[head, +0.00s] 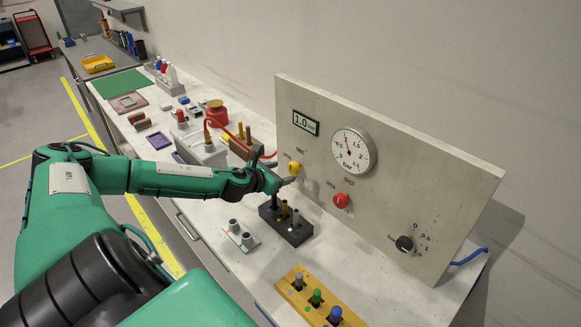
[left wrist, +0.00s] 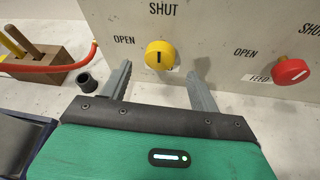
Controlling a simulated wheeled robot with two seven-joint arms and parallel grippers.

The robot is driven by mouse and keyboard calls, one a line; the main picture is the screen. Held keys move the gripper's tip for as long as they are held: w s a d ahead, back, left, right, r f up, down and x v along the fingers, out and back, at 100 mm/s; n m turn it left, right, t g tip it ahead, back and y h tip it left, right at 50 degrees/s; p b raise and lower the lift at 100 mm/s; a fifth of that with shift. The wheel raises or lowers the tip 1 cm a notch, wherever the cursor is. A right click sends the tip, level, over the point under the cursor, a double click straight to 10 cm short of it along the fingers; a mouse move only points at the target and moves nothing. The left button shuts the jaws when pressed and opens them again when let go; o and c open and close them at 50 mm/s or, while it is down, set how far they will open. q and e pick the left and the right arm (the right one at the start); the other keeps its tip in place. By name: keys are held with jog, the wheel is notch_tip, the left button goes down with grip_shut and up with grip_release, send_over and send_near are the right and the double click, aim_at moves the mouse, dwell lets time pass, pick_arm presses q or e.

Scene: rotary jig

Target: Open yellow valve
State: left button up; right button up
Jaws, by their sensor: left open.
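The yellow valve (head: 294,168) is a round knob on the upright panel, left of the red knob. In the left wrist view the yellow valve (left wrist: 159,54) shows a dark mark pointing up toward the word SHUT, with OPEN to its left. My left gripper (head: 284,183) is close to the panel, just below and in front of the yellow valve. In the left wrist view its two fingers (left wrist: 160,74) are spread, with the valve beyond and between their tips, apart from them. Nothing is held. My right gripper is not in view.
The panel (head: 460,185) also carries a red knob (head: 341,200), a black knob (head: 404,244), a round gauge (head: 353,151) and a display reading 1.0. A black block with pegs (head: 285,226) stands below my left gripper. A red hose (left wrist: 40,68) runs at the left.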

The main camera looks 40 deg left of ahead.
aim_at(291, 169)
pick_arm(q)
jog(key=shift+p+x, duration=0.7)
jog(key=shift+x, duration=2.05)
jog(key=c, duration=1)
